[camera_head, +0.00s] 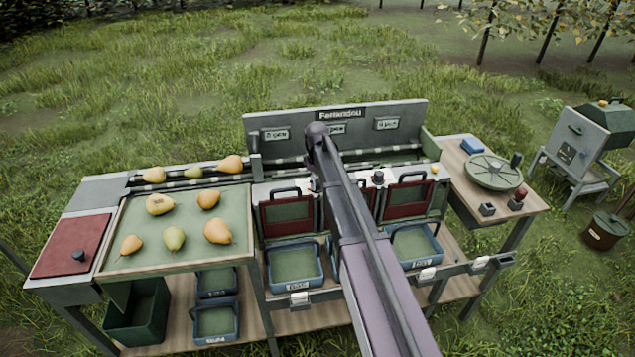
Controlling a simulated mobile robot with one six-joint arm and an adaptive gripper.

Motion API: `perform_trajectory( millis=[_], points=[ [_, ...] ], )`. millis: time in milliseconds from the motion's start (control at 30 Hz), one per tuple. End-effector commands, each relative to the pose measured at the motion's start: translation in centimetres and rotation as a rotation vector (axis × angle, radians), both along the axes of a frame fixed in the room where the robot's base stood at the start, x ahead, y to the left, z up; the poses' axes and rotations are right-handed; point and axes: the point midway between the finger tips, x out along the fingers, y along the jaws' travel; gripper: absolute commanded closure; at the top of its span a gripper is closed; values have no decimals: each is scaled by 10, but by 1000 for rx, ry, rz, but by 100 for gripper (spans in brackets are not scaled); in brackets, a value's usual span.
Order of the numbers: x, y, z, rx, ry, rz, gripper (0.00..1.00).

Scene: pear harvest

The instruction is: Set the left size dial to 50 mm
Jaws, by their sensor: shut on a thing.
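My dark arm runs from the bottom right up to a rounded joint in front of the sorting bench (286,139). My gripper does not show; the arm hides it. One dark size dial (378,177) stands between the middle and right red gates. The left size dial is not clearly visible; the area between the left and middle gates is covered by my arm. No dial reading can be made out. The left red gate (287,214) and the right red gate (407,199) show, both with dark handles.
A green tray (190,255) with several pears lies at the left, and more pears lie on a rail behind it. Blue bins (294,264) stand below the gates. A round green turntable (493,171) is on the right table. A grey machine (585,138) stands beyond.

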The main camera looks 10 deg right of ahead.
Motion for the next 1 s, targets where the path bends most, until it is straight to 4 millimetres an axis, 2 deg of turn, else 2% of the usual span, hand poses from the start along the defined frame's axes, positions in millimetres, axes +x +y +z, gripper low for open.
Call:
perform_trajectory(
  millis=[67, 100, 200, 733, 1000],
  points=[
    [-2, 0, 0, 0, 4, 1, 95],
    [-2, 0, 0, 0, 4, 1, 39],
    [-2, 0, 0, 1, 4, 0, 13],
    [0, 0, 0, 1, 1, -11, 13],
    [0, 0, 0, 0, 0, -95, 13]
  ],
)
